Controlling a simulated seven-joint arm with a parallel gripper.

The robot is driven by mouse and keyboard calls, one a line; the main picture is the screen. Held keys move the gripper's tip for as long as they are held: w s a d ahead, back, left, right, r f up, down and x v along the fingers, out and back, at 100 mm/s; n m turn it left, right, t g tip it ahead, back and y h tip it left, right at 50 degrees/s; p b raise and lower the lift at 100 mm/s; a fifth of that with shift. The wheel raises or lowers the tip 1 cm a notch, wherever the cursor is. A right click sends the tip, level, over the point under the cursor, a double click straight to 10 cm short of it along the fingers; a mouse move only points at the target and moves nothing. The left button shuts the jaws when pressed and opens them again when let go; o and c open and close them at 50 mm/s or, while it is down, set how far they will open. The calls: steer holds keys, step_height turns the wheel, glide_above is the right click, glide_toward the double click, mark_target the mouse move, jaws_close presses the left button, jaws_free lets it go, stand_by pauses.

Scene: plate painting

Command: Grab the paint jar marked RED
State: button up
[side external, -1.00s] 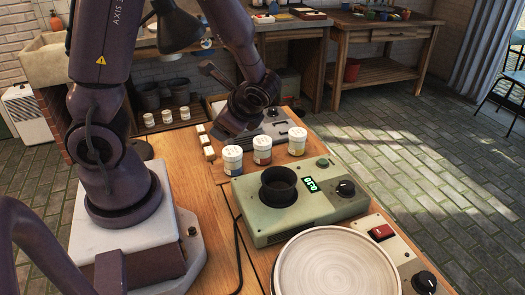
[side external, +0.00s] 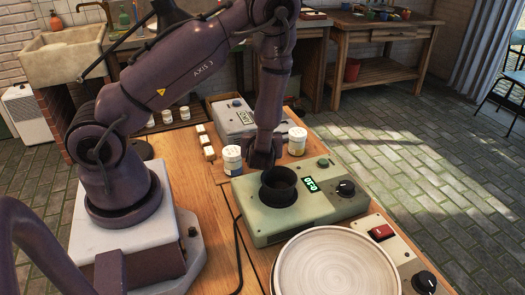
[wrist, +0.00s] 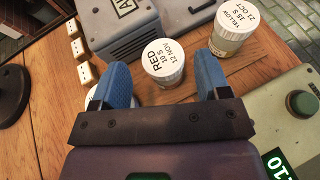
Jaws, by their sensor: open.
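The RED jar (wrist: 164,62) is a small jar with a white lid lettered RED. In the wrist view it stands upright between the two blue fingers of my gripper (wrist: 162,82), a little beyond their tips. My gripper is open, with a finger on each side of the jar and gaps visible. In the side view my gripper (side external: 263,158) is low over the jar row and hides the RED jar. A jar lidded YELLOW (wrist: 237,28) stands to the right; it also shows in the side view (side external: 297,141). Another jar (side external: 232,160) stands left of my gripper.
A green device (side external: 300,205) with a black cup (side external: 279,186) stands just in front of the jars. A grey box (wrist: 135,22) is behind them. A round plate (side external: 335,265) sits at the front.

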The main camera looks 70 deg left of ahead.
steer(key=shift+f, duration=0.6)
steer(key=shift+f+x, duration=0.2)
steer(key=shift+x, duration=2.45)
steer(key=shift+d, duration=0.1)
steer(key=c, duration=0.7)
steer(key=shift+c, duration=0.2)
steer(key=shift+r, duration=0.1)
